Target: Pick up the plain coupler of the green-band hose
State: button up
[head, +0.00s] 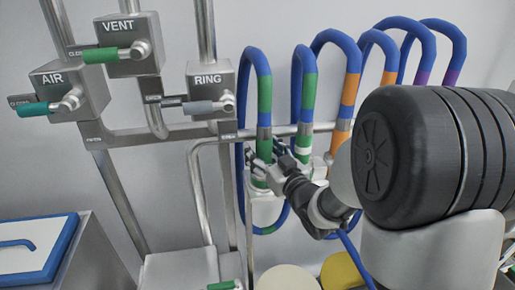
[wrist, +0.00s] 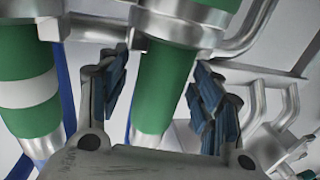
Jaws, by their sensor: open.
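The plain green coupler (head: 262,150) hangs on the left blue hose with a green band (head: 264,95) in the head view. In the wrist view the plain green coupler (wrist: 163,80) stands between my two fingers, with a metal collar above it and a metal end below. My gripper (head: 266,154) is open. In the wrist view my gripper (wrist: 160,72) has one finger on each side of the coupler, with gaps showing; depth is hard to tell. Beside it is a green coupler with a white band (wrist: 28,92), also seen in the head view (head: 303,150).
More blue hoses with orange bands (head: 352,88) and purple bands (head: 421,78) hang to the right. Valve boxes marked AIR (head: 68,88), VENT (head: 128,40) and RING (head: 209,85) are on the left. Metal pipes (wrist: 258,112) run close to the right finger in the wrist view.

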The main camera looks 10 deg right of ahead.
jog(key=shift+s, duration=0.15)
jog(key=shift+c, duration=0.5)
jog(key=shift+c, duration=0.6)
jog(key=shift+r, duration=0.1)
jog(key=c, duration=1.1)
jog(key=shift+r, duration=0.1)
jog(key=shift+c, duration=0.2)
notch_tip(320, 180, up, 20)
jog(key=p, duration=0.3)
